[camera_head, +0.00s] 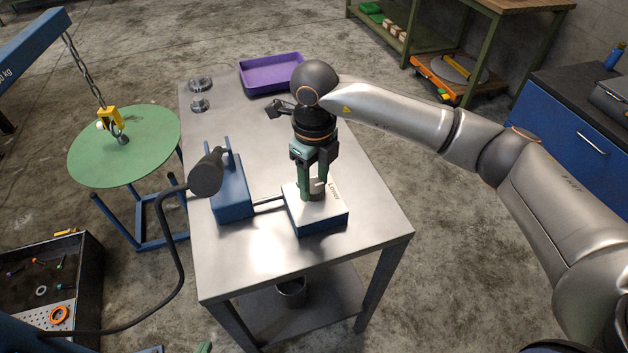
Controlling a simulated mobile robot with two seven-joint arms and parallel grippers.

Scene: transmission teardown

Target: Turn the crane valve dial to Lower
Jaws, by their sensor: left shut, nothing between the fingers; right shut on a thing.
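The valve box (321,222) is blue with a pale top and stands near the front of the steel table. Small lettering lies on its top, right of the dial; it is too small to read surely. My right gripper (315,186) points down over the box and is shut on the valve dial (317,193). The fingers hide most of the dial, so I cannot tell its setting. My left gripper is not in view.
A blue pump block (231,192) with a black-gripped lever (206,174) joins the box by rods. A yellow crane hook (110,120) hangs by the green round table (90,160).

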